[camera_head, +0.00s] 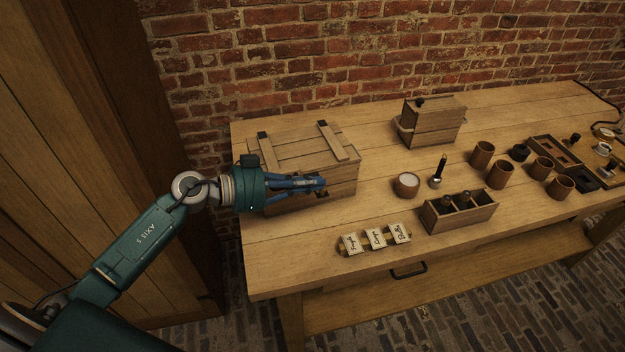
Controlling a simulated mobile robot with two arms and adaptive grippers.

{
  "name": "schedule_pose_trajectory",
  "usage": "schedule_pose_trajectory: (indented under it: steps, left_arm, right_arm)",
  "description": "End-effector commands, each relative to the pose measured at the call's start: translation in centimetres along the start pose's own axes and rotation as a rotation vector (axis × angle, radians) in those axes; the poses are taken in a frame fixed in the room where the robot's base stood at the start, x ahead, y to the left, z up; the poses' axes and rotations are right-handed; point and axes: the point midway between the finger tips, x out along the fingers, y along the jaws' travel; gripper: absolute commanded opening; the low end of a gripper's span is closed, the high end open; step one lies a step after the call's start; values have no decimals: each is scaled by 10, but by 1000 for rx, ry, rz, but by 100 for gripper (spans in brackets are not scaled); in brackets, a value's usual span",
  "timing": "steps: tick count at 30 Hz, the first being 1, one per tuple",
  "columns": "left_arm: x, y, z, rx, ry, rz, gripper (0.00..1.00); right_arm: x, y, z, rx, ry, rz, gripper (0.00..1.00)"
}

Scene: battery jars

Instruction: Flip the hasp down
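A wooden chest (290,151) with a closed plank lid and two battens stands at the left end of the table. My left gripper (318,183) is in front of the chest's front face, its blue fingers pointing right. The fingers cover the middle of that face, where a small dark metal piece (322,194) shows just below the fingertips. The hasp itself is mostly hidden, and I cannot tell its position. Whether the fingers are open or shut, or touch the chest, is too small to tell. My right gripper is not in view.
Three labelled cards (376,239) lie near the table's front edge. A divided wooden box (458,215), a white-filled jar (406,185) and several brown cups (500,175) stand to the right. A taller wooden box (433,122) stands at the back. Bare tabletop (300,245) lies before the chest.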

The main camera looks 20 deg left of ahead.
Motion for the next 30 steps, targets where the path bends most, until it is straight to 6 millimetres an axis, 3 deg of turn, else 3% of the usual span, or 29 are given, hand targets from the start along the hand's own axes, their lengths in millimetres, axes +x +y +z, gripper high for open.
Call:
schedule_pose_trajectory:
  steps: [8,17,30]
  left_arm:
    - [1,5,5,77,-1,-19,0]
    - [6,15,26,298,-1,-74,0]
    - [17,20,67,704,1,-177,0]
  right_arm:
    - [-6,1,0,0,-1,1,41]
    - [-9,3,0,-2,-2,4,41]
    - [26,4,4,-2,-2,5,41]
